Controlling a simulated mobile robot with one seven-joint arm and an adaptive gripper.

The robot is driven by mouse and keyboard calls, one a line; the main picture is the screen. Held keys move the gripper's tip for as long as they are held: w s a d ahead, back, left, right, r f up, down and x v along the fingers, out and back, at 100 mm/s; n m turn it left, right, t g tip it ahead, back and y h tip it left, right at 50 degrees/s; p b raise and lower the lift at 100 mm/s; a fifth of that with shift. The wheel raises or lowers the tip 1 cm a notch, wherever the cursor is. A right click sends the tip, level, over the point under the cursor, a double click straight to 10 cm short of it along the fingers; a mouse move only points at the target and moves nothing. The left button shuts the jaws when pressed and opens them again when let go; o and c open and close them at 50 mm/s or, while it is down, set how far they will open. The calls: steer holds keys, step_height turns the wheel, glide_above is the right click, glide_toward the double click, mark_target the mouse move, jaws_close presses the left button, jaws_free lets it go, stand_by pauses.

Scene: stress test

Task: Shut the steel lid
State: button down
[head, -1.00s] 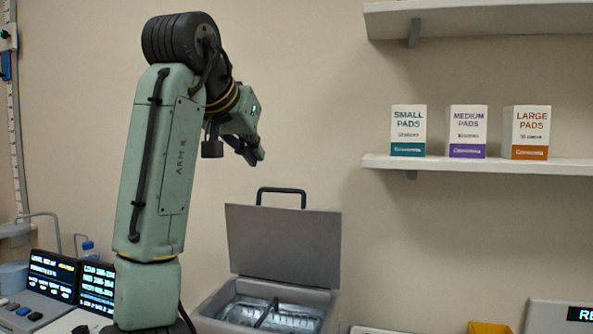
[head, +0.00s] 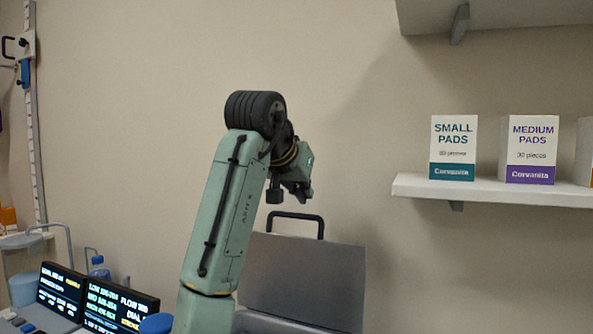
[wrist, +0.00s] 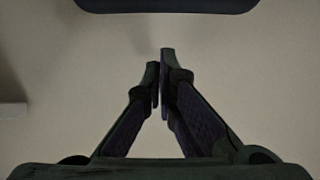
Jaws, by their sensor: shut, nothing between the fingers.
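The steel lid (head: 305,285) stands open, raised nearly upright, at the bottom middle of the head view. Its dark handle (head: 293,216) sticks up from the top edge. The box below the lid shows only as a narrow strip of rim (head: 262,323); its inside is out of view. My gripper (head: 305,196) shows small and dark just above the handle in the head view, apart from the lid as far as I can tell. In the wrist view my gripper (wrist: 160,62) has its fingers together with nothing between them. A dark rounded bar crosses that view's top; I cannot tell what it is.
Two lit display screens (head: 118,308) and a blue-capped bottle (head: 98,268) stand at the lower left. A wall shelf (head: 490,192) with boxes of pads (head: 454,148) is at the right. The wall between lid and shelf is clear.

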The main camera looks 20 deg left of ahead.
steer(key=shift+s+f+p, duration=0.2)
steer(key=shift+s+f, duration=0.2)
steer(key=shift+s, duration=0.35)
steer(key=shift+s+f+p, duration=0.15)
steer(key=shift+s+f, duration=0.25)
steer(key=shift+s, duration=0.35)
steer(key=shift+f, duration=0.1)
